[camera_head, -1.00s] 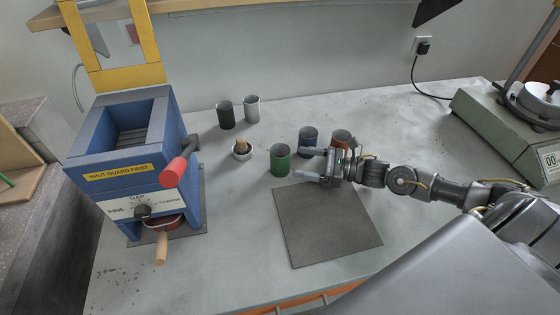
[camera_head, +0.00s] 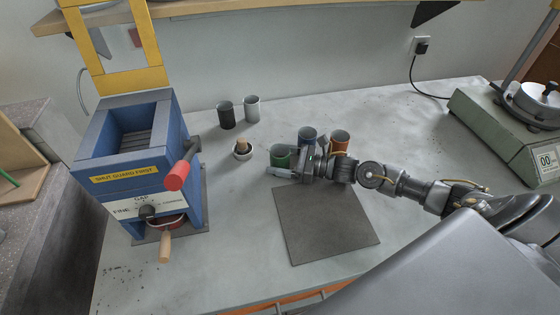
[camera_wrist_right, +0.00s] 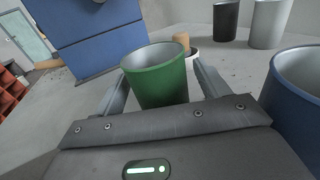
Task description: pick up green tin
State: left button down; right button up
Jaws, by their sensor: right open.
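The green tin (camera_head: 281,153) stands upright on the bench, partly hidden behind my right gripper in the head view. In the right wrist view the green tin (camera_wrist_right: 158,78) sits between the two fingers, with its open rim showing. My right gripper (camera_head: 277,162) is open around the tin, one finger on each side. In the wrist view its fingers (camera_wrist_right: 160,85) look apart from the tin's sides, though contact low down is hidden. My left gripper is not in view.
A blue tin (camera_head: 307,134) and an orange tin (camera_head: 340,140) stand close to my right gripper. A small bowl (camera_head: 242,151) is left of the green tin. A blue grinder (camera_head: 140,160) stands left; a grey mat (camera_head: 325,228) lies in front.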

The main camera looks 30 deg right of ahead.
aim_at(279, 151)
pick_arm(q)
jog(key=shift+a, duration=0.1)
pick_arm(e)
jog(key=shift+c, duration=0.2)
jog(key=c, duration=1.1)
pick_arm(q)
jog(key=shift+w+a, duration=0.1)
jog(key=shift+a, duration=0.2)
pick_arm(e)
jog(key=shift+c, duration=0.2)
